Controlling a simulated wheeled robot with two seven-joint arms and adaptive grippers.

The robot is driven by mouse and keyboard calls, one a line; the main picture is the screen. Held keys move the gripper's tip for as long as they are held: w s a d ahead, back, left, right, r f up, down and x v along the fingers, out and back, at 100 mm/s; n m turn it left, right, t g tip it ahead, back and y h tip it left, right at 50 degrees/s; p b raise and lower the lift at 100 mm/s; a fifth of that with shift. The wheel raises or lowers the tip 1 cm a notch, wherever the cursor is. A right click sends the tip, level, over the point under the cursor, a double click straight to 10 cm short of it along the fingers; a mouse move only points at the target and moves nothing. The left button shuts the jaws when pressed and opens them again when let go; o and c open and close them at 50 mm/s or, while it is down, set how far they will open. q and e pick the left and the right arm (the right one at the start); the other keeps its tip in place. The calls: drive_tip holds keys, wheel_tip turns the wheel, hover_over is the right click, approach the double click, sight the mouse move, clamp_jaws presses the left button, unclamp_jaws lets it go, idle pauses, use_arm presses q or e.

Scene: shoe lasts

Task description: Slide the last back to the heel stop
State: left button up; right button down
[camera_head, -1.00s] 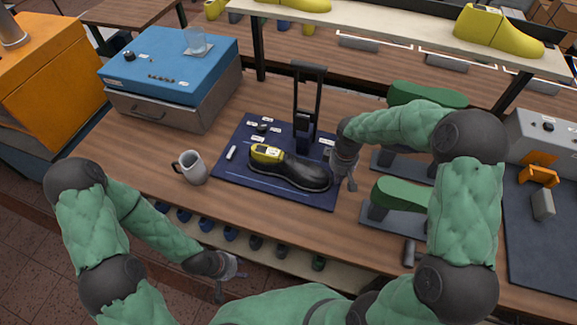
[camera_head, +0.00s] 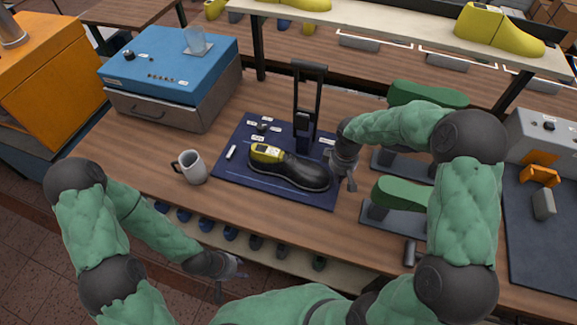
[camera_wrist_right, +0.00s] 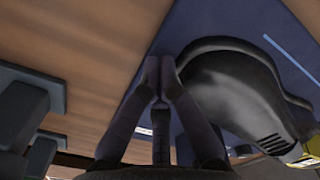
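The last, a dark shoe form (camera_head: 300,171) with a yellow top at its heel end (camera_head: 267,152), lies on a dark blue mat (camera_head: 232,174), toe to the right. In the right wrist view its rounded dark toe (camera_wrist_right: 240,90) fills the right side. My right gripper (camera_head: 350,182) is at the toe end. Its fingertips (camera_wrist_right: 160,62) are together with nothing between them, right beside the toe; contact is hard to tell. The heel stop cannot be made out clearly. My left gripper (camera_head: 232,278) is open and empty, in front of the table.
A black upright frame (camera_head: 308,100) stands behind the last. A grey mug (camera_head: 193,168) stands left of the mat, and a small white piece (camera_head: 231,152) lies on it. Green shoe forms on stands (camera_head: 402,193) are to the right. A blue-topped box (camera_head: 165,70) is at back left.

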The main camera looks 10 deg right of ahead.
sight(322, 172)
drive_tip(key=shift+f+b, duration=0.45)
drive_tip(key=shift+f, duration=0.3)
drive_tip(key=shift+r+p, duration=0.3)
drive_tip(key=shift+r, duration=0.05)
drive_tip(key=shift+w+a, duration=0.15)
drive_tip(key=shift+a, duration=0.05)
idle(0.4)
drive_tip(key=shift+w+a, duration=0.25)
drive_tip(key=shift+a, duration=0.2)
drive_tip(key=shift+w+a, duration=0.1)
drive_tip(key=shift+a, duration=0.1)
drive_tip(key=shift+w+a+b, duration=0.1)
drive_tip(key=shift+w+a, duration=0.45)
drive_tip(key=shift+a, duration=0.3)
drive_tip(key=shift+w+a+b, duration=0.1)
drive_tip(key=shift+w+a, duration=0.4)
drive_tip(key=shift+a, duration=0.3)
drive_tip(key=shift+w+a+b, duration=0.1)
drive_tip(key=shift+w+a, duration=0.45)
drive_tip(key=shift+a, duration=0.3)
drive_tip(key=shift+s+d, duration=0.1)
drive_tip(key=shift+d, duration=0.05)
drive_tip(key=shift+s+d, duration=0.45)
drive_tip(key=shift+d, duration=0.3)
drive_tip(key=shift+r+p, duration=3)
drive_tip(key=shift+r, duration=1)
